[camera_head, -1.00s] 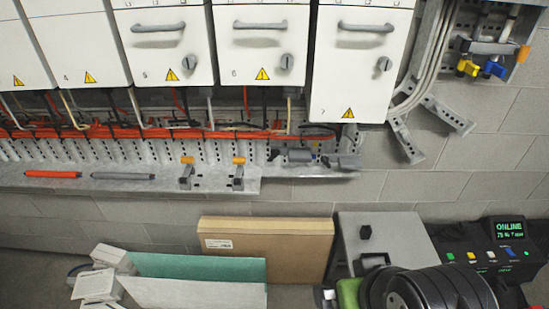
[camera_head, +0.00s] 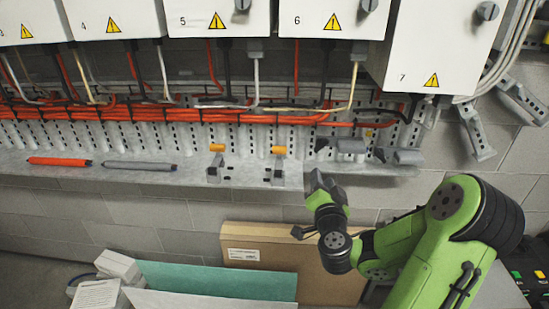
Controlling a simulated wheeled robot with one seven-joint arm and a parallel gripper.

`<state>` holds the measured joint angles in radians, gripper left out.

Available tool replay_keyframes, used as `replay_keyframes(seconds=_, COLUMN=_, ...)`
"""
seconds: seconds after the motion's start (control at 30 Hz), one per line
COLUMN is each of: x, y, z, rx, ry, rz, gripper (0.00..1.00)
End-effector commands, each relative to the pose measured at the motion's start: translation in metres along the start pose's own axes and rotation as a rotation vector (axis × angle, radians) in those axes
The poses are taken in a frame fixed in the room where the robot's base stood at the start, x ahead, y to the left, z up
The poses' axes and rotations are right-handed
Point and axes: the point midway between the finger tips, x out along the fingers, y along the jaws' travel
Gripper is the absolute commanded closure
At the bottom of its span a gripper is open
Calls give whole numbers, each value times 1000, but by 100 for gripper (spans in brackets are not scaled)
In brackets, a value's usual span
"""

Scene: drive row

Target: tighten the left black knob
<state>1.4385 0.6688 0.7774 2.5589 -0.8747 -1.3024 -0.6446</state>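Two small dark parts that look like the black knobs are at the right end of the metal rail, under unit 7. The left one (camera_head: 321,144) is beside a grey block; the right one (camera_head: 380,154) is beside another grey piece. Both are too small to make out their shape or how tight they are. My green arm reaches in from the lower right. My dark gripper (camera_head: 317,183) is just below the left dark part, at the shelf's right end, and appears apart from it. Its fingers are too small and dark to tell open from shut.
Two orange-topped clamps (camera_head: 217,149) (camera_head: 278,151), a red-orange rod (camera_head: 59,162) and a grey rod (camera_head: 139,166) are along the shelf (camera_head: 100,182). Orange cables (camera_head: 180,115) run above. A cardboard box (camera_head: 325,275) and a green panel (camera_head: 215,281) stand below.

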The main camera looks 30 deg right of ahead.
Motion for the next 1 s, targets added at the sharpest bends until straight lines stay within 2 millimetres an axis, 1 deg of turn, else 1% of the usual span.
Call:
replay_keyframes(seconds=0.03, x=0, y=11, z=-5, rx=24, ry=26, rz=29, gripper=61)
replay_keyframes(seconds=0.07, x=0, y=13, z=-7, rx=29, ry=33, rz=37, gripper=61)
replay_keyframes(seconds=0.17, x=5, y=12, z=-8, rx=32, ry=33, rz=39, gripper=61)
replay_keyframes(seconds=0.43, x=28, y=10, z=-10, rx=22, ry=32, rz=34, gripper=61)
replay_keyframes(seconds=0.5, x=40, y=9, z=-15, rx=27, ry=32, rz=37, gripper=61)
replay_keyframes(seconds=0.6, x=56, y=9, z=-15, rx=27, ry=32, rz=37, gripper=61)
replay_keyframes(seconds=1.0, x=105, y=10, z=-18, rx=26, ry=33, rz=37, gripper=61)
